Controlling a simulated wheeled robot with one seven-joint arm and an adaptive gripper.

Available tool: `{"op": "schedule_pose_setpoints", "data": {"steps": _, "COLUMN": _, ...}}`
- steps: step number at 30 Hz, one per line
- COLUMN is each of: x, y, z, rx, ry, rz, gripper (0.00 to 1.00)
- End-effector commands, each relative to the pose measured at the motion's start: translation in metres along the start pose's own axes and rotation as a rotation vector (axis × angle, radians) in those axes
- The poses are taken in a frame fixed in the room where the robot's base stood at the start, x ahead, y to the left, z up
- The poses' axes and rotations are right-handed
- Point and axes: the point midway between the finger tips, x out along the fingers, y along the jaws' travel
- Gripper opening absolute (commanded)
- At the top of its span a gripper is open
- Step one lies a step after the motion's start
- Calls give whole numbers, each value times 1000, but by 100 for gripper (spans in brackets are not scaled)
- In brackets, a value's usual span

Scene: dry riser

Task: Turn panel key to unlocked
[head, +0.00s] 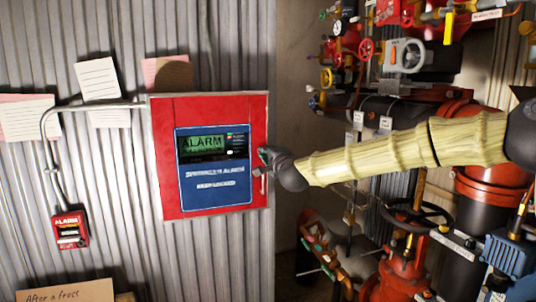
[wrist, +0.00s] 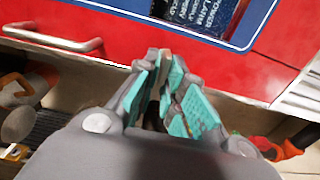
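The red alarm panel (head: 167,190) hangs on the corrugated wall, with a blue faceplate (head: 215,196) and a green screen reading ALARM. My gripper (head: 264,157) is at the panel's right edge, just above a silver handle (head: 263,185). In the wrist view, the teal-padded fingers of my gripper (wrist: 166,68) point at the red panel (wrist: 110,28), just below the blue plate (wrist: 212,16). The fingers are close together, with a narrow brownish strip between the tips. I cannot tell whether this is the key or whether the fingers touch it. No key shows clearly, so its position cannot be read.
The silver handle also shows in the wrist view (wrist: 58,41), left of the fingers. A small red alarm box (head: 70,230) is at the lower left of the wall. Pipes, valves and handwheels (head: 405,56) crowd the right side, behind my arm. Paper notes (head: 98,80) are on the wall.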

Motion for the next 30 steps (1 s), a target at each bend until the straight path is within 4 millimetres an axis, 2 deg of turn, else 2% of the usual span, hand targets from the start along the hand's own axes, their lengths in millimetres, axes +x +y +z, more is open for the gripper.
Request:
{"op": "schedule_pose_setpoints", "data": {"steps": 14, "x": -5, "y": -1, "z": 2, "rx": -1, "ry": -3, "rz": 0, "gripper": 27}}
{"op": "schedule_pose_setpoints", "data": {"steps": 17, "x": -16, "y": -1, "z": 2, "rx": -1, "ry": -3, "rz": -1, "gripper": 27}}
{"op": "schedule_pose_setpoints", "data": {"steps": 30, "x": -93, "y": 0, "z": 1, "rx": 0, "ry": -4, "rz": 0, "gripper": 27}}
